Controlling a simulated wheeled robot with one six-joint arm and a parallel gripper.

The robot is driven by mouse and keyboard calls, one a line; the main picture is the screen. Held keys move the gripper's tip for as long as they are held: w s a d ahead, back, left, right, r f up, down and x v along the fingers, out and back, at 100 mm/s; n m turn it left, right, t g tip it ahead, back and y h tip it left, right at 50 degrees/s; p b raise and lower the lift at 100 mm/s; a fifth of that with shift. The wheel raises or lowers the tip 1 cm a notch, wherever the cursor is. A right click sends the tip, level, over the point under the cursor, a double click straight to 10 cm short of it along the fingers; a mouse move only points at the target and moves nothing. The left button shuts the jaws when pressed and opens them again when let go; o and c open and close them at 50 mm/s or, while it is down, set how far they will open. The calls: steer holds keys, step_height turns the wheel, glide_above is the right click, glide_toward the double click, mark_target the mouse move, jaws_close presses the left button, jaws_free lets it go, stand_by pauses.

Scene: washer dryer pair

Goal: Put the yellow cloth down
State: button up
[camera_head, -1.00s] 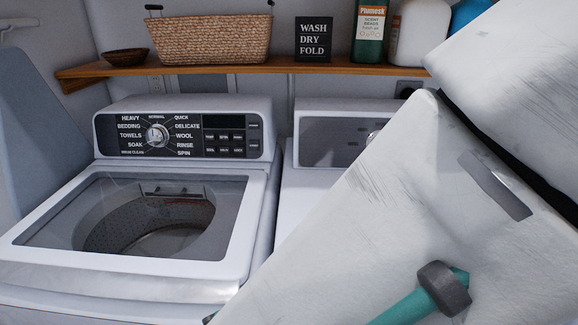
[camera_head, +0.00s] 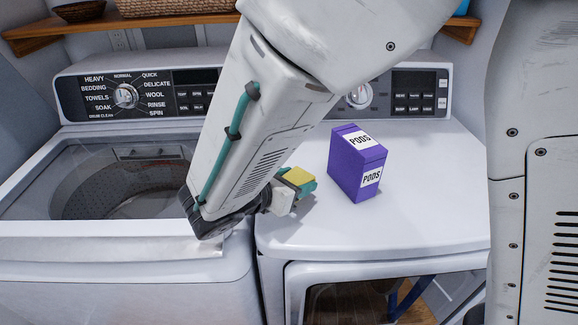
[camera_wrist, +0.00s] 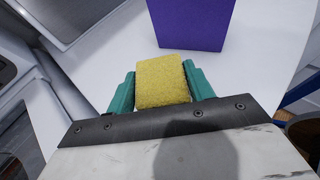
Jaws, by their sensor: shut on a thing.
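The yellow cloth (camera_wrist: 163,83) is a small folded block held between the teal fingers of my gripper (camera_wrist: 163,88) in the wrist view. My gripper is shut on it. In the head view the cloth (camera_head: 298,176) shows at the tip of my gripper (camera_head: 300,182), over the white top of the right machine (camera_head: 420,215). My arm hides part of the gripper. I cannot tell whether the cloth touches the machine top.
A purple PODS box (camera_head: 357,163) stands on the right machine, just beyond my gripper; it also shows in the wrist view (camera_wrist: 190,22). The washer (camera_head: 120,245) with its glass lid is on the left. The machine top right of the box is clear.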

steer(key=shift+f, duration=1.6)
steer(key=shift+f, duration=0.15)
steer(key=o, duration=1)
steer(key=shift+c, duration=0.2)
